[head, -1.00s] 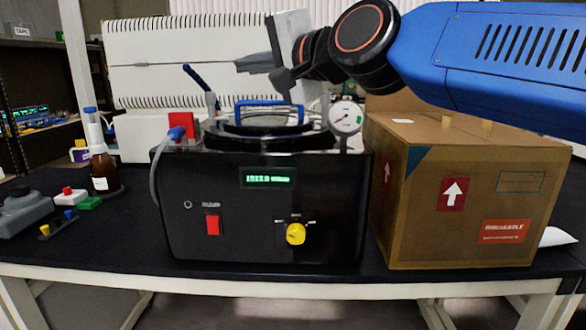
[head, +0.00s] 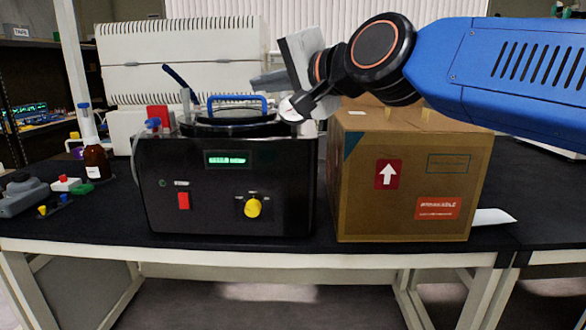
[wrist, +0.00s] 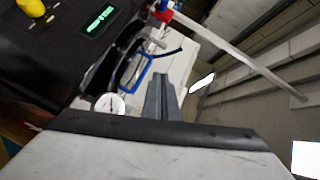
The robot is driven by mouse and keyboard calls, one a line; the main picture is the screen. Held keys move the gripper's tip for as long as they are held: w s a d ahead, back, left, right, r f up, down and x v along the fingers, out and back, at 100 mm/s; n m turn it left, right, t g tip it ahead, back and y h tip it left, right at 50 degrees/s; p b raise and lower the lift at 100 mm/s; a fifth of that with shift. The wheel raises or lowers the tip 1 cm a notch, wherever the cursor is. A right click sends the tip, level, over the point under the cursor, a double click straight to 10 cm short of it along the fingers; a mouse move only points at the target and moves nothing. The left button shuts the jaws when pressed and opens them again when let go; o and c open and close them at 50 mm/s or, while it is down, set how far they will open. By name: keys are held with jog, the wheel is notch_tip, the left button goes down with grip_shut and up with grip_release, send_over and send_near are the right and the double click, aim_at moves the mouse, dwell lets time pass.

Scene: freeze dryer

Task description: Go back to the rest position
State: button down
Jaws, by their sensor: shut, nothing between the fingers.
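My gripper (head: 268,80) is at the end of the blue arm, above the right part of the black freeze dryer (head: 280,190). Its fingers point left and are together with nothing between them. In the wrist view the shut fingers (wrist: 160,97) stand up from the grey gripper body. The freeze dryer's lid with a blue handle (head: 238,98) sits on top, and the handle also shows in the wrist view (wrist: 141,72). The round gauge (wrist: 111,105) shows in the wrist view; in the head view my gripper partly covers it.
A cardboard box (head: 365,195) stands right of the dryer, under my arm. A white ribbed machine (head: 180,50) stands behind. At the left are a brown bottle (head: 96,163) and a grey device (head: 20,193). The dark bench top (head: 90,225) is clear along its front left.

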jog(key=s+d+f+n+g+h, duration=0.1)
jog(key=s+d+f+n+h, duration=0.15)
jog(key=d+f, duration=0.75)
jog(key=s+d+f+n+g+h, duration=0.1)
jog(key=d+f+h, duration=0.3)
jog(key=d+f, duration=0.6)
jog(key=s+d+f+g+h, duration=0.1)
jog(key=s+d+f, duration=0.3)
jog(key=f, duration=0.4)
jog(key=s+d+f+n+g+h, duration=0.1)
jog(key=s+d+f+g+h, duration=0.1)
jog(key=s+d+f, duration=0.3)
jog(key=s+d+f+n+g+h, duration=0.1)
jog(key=s+d+f, duration=0.4)
jog(key=f, duration=0.5)
jog(key=shift+s+d+f+g+h, duration=0.15)
jog(key=shift+s+f+g+h, duration=0.35)
jog(key=shift+s, duration=0.6)
jog(key=shift+r, duration=0.25)
